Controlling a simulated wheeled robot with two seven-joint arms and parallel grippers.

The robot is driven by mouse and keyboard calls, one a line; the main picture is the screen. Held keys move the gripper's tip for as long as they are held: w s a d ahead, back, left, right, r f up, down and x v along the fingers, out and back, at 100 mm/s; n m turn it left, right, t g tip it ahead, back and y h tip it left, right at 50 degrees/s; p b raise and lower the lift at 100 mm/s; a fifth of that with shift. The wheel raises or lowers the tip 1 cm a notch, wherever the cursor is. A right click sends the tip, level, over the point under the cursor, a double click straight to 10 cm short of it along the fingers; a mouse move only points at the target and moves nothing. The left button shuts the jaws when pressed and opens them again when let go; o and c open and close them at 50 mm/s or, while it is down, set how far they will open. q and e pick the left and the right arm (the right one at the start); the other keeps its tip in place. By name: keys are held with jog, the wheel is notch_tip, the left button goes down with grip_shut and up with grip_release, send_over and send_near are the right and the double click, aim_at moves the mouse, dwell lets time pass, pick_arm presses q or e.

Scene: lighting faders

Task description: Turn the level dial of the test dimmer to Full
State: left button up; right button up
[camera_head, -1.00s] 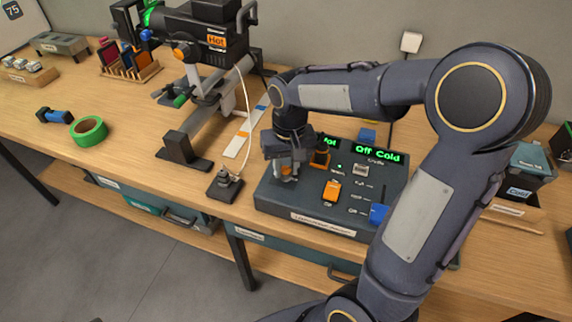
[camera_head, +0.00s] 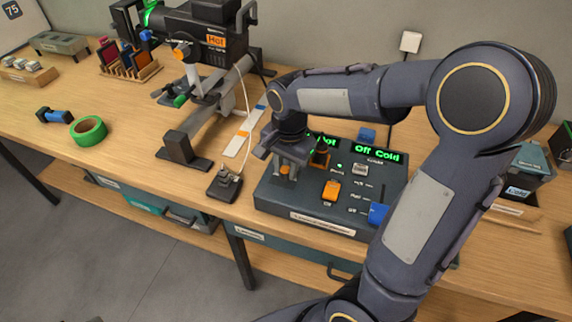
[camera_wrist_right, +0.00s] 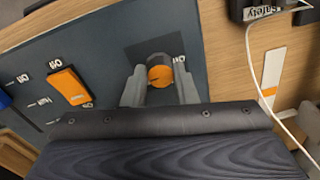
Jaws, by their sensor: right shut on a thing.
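The dimmer console (camera_head: 300,205) stands on the bench, with green displays, one reading "Off Cold" (camera_head: 376,153). The level dial (camera_wrist_right: 160,76) shows its orange cap in the right wrist view, on a dark square patch of the panel. My right gripper (camera_head: 284,172) is above the console's left part. In the wrist view its two grey fingers (camera_wrist_right: 160,86) stand one on each side of the dial and are shut on it. A small dark mark shows on the cap; the scale labels are too small or hidden to read exactly. My left gripper is out of view.
An orange switch (camera_head: 331,190) and a blue slider knob (camera_head: 378,213) are to the dial's right. A small black box (camera_head: 224,186) with a white cable stands left of the console. A spotlight marked "Hot" (camera_head: 215,42) stands behind. Green tape (camera_head: 88,130) lies far left.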

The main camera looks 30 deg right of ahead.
aim_at(288, 171)
jog(key=shift+m, duration=0.5)
jog(key=o, duration=1)
jog(key=r, duration=0.8)
jog(key=shift+s+d, duration=0.1)
jog(key=shift+s, duration=0.1)
jog(key=shift+s+f, duration=0.1)
jog(key=s+a+f+n+t+y, duration=0.1)
jog(key=s+n, duration=0.3)
jog(key=s, duration=0.1)
jog(key=s+a+f+n+t+y, duration=0.1)
jog(key=s+a+n+t, duration=0.1)
jog(key=s, duration=0.3)
jog(key=s+a+f+n+t+y, duration=0.1)
jog(key=s+n+t, duration=0.1)
jog(key=s+n, duration=0.3)
jog(key=shift+s+a+n+y, duration=0.25)
jog(key=shift+s+n+y, duration=0.05)
jog(key=shift+s, duration=0.3)
